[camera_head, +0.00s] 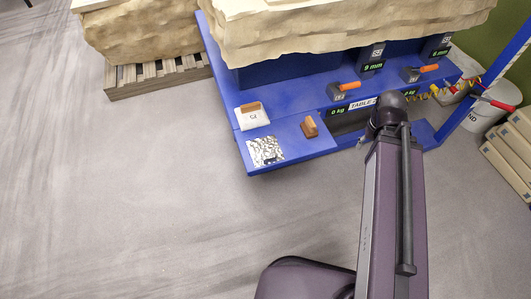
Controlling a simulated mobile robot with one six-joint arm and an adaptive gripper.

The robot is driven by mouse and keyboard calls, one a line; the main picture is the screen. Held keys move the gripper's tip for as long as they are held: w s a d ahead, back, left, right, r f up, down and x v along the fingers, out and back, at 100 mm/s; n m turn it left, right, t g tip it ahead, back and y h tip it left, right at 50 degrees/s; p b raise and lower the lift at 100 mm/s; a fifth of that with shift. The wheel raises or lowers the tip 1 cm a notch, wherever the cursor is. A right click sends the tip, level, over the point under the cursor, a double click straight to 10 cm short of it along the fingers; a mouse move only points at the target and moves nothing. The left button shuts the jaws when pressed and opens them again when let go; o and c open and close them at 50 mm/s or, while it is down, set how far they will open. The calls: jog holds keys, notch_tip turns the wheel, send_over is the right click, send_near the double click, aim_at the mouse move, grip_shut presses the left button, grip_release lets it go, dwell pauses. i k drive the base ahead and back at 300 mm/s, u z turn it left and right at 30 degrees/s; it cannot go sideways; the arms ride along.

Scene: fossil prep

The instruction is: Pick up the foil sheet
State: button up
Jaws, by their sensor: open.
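The foil sheet (266,151) looks silvery and crinkled, with a small dark mark on it. It lies flat at the front left corner of the blue table's low shelf (290,140). My arm reaches up from the bottom right, and its far joint is over the table's front edge, well to the right of the foil. My gripper does not show in this view.
A wood-handled tool on a white block (252,117) stands behind the foil; a brown block (309,126) is to its right. Orange-handled tools (343,90) lie further right. A large tan rock (340,30) fills the back. The floor in front is clear.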

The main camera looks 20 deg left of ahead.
aim_at(266, 150)
jog(key=u, duration=0.5)
jog(key=k, duration=1.3)
jog(key=z, duration=0.4)
jog(key=i, duration=1)
